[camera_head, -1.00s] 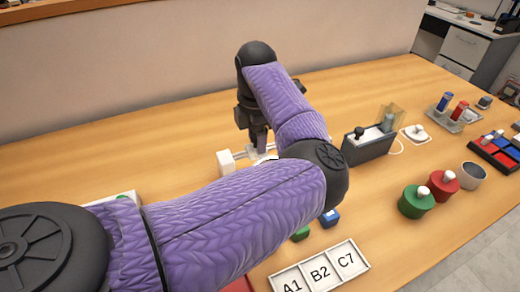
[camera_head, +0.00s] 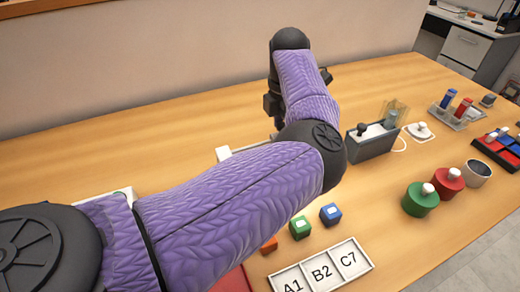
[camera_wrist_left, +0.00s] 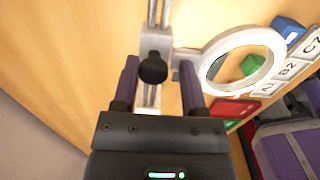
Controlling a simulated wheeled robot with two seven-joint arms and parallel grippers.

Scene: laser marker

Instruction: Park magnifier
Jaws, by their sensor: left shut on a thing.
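The magnifier (camera_wrist_left: 244,38) is a white ring on a short arm, joined to a white carriage with a black knob (camera_wrist_left: 153,69). The carriage sits on a pale metal rail (camera_wrist_left: 151,12). In the left wrist view, my left gripper (camera_wrist_left: 158,78) has its two purple fingers on either side of the knob and is shut on the carriage. In the head view my left gripper (camera_head: 275,120) is mostly hidden by my arm. A white end of the stand (camera_head: 223,153) shows beside my arm there; the ring is hidden. My right gripper is in neither view.
Orange, green (camera_head: 300,227) and blue (camera_head: 331,214) blocks lie by a white A1, B2, C7 tray (camera_head: 322,268). A grey box with a lever (camera_head: 371,143) stands to the right of my gripper. Green and red knobbed cylinders (camera_head: 420,199) stand farther right. The table's back left is clear.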

